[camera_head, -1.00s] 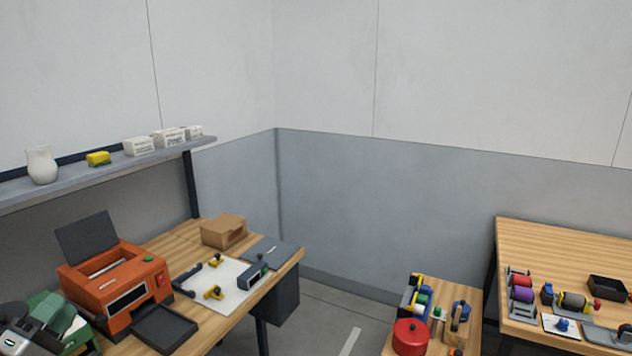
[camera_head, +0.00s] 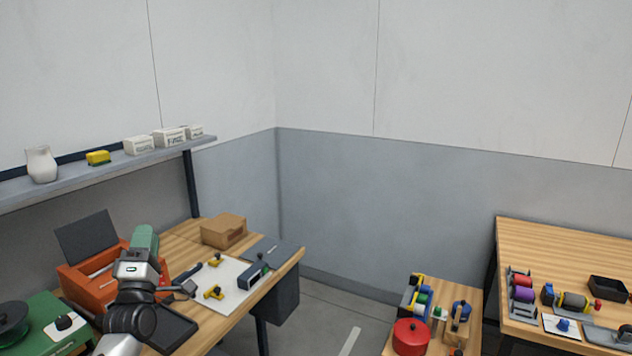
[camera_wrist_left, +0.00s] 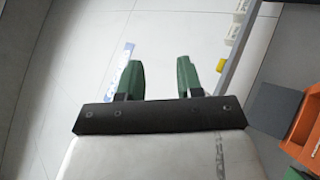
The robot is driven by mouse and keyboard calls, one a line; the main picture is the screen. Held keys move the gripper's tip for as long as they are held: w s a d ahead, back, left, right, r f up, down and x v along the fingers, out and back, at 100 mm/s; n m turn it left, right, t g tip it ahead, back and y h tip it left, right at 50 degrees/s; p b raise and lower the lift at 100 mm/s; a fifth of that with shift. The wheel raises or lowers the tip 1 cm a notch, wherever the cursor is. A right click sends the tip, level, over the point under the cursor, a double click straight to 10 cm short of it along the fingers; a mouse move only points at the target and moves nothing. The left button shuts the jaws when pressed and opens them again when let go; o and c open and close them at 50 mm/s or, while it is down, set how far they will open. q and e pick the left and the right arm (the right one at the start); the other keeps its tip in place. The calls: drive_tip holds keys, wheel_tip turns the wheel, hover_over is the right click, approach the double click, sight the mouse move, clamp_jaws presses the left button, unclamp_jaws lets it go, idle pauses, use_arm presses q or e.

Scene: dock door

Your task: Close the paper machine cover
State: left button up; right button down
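The paper machine (camera_head: 90,289) is an orange box on the wooden table at the left. Its dark flat cover (camera_head: 86,235) stands raised at the back. My left arm and left gripper (camera_head: 145,238) are in front of the machine and hide much of its front and right side. In the left wrist view the two green fingers of this gripper (camera_wrist_left: 160,78) are apart with nothing between them. The orange machine (camera_wrist_left: 304,138) and its dark cover (camera_wrist_left: 271,109) show at the right edge there, away from the fingers. My right gripper is not in view.
A shelf (camera_head: 105,165) with a white jug (camera_head: 41,164) and boxes runs above the table. A dark tray (camera_head: 178,328) lies before the machine. A cardboard box (camera_head: 223,231) and a white board (camera_head: 238,290) are to its right. A green device (camera_head: 45,318) stands at the lower left.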

use_arm(q)
wheel_tip(320, 180, down, 31)
drive_tip(key=s+d+m+g+h+b, duration=0.1)
drive_tip(key=d+m+g+b, duration=0.1)
drive_tip(key=m+g, duration=1.35)
drive_tip(key=s+d+f+m+t, duration=0.1)
drive_tip(key=s+f+m, duration=0.1)
drive_tip(key=s+f, duration=0.45)
drive_tip(key=s+d+f+m+t, duration=0.1)
drive_tip(key=s+f+m, duration=0.2)
drive_tip(key=f, duration=0.7)
drive_tip(key=s+d+f+g+b, duration=0.1)
drive_tip(key=s+d+f+g, duration=0.15)
drive_tip(key=s+f, duration=0.85)
drive_tip(key=s+d+f+g+b, duration=0.1)
drive_tip(key=s+f+g, duration=0.3)
drive_tip(key=s+f, duration=0.75)
drive_tip(key=s+d+f+g, duration=0.2)
drive_tip(key=s+f, duration=0.1)
drive_tip(key=s, duration=1)
drive_tip(key=s+d+f+g+h+b, duration=0.1)
drive_tip(key=s+d+f+g, duration=0.1)
drive_tip(key=s, duration=1.1)
drive_tip(key=shift+s+f+n+g+b, duration=0.3)
drive_tip(key=shift+s+f+n, duration=0.05)
drive_tip(key=shift+f, duration=0.25)
